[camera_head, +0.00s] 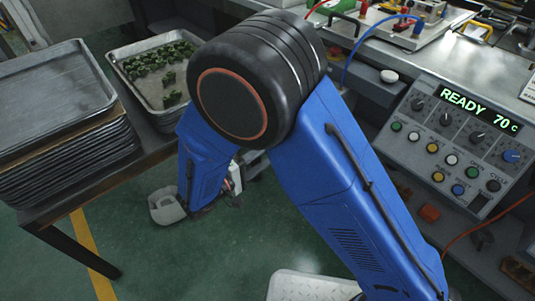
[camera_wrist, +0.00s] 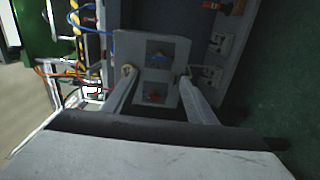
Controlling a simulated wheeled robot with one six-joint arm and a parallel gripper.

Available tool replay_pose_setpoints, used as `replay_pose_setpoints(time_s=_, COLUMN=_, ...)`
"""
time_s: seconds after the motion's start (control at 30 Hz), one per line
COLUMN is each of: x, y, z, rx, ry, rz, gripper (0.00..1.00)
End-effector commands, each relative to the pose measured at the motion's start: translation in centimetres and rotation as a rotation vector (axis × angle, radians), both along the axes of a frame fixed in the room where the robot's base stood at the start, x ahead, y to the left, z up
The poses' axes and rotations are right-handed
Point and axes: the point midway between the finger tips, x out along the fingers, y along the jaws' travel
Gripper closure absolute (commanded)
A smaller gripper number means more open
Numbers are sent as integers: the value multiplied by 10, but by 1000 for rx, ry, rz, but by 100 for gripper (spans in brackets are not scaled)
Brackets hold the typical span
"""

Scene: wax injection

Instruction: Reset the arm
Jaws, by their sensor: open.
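My blue arm with a large black joint bends across the middle of the head view. My gripper (camera_wrist: 157,76) shows in the wrist view with its two grey fingers spread apart and nothing held between them. Beyond the fingers is a grey panel (camera_wrist: 125,48) with a blue and a red part on it; I cannot tell how far off it is. In the head view my arm hides most of what lies behind it, and I cannot make out the fingers clearly there.
Stacked metal trays (camera_head: 50,85) stand on a dark table at left, beside a tray (camera_head: 117,55) of small green pieces. A control panel (camera_head: 412,143) at right reads READY 70 C. A bench (camera_head: 370,60) with a fixture is at the back. Green floor (camera_head: 150,260) is open at lower left.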

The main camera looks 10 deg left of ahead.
Motion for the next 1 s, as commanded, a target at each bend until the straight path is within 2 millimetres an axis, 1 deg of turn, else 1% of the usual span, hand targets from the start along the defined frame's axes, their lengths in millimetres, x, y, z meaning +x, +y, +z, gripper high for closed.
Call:
replay_pose_setpoints(time_s=0.27, x=1, y=-1, z=1, rx=1, ry=2, rz=-3, gripper=48)
replay_pose_setpoints(time_s=0.37, x=5, y=-12, z=6, rx=10, ry=16, rz=-30, gripper=48)
replay_pose_setpoints(time_s=0.47, x=13, y=-36, z=18, rx=30, ry=55, rz=-91, gripper=48)
replay_pose_setpoints(time_s=0.57, x=22, y=-71, z=33, rx=64, ry=114, rz=-176, gripper=48)
replay_pose_setpoints(time_s=0.6, x=24, y=-86, z=39, rx=80, ry=140, rz=-211, gripper=48)
replay_pose_setpoints(time_s=0.7, x=27, y=-122, z=52, rx=124, ry=204, rz=-292, gripper=48)
replay_pose_setpoints(time_s=0.77, x=28, y=-142, z=59, rx=154, ry=241, rz=-336, gripper=48)
replay_pose_setpoints(time_s=0.8, x=27, y=-157, z=63, rx=174, ry=266, rz=-367, gripper=48)
replay_pose_setpoints(time_s=0.87, x=26, y=-176, z=69, rx=209, ry=302, rz=-406, gripper=48)
replay_pose_setpoints(time_s=0.9, x=24, y=-189, z=73, rx=232, ry=327, rz=-432, gripper=48)
replay_pose_setpoints(time_s=1.0, x=18, y=-220, z=82, rx=294, ry=383, rz=-491, gripper=48)
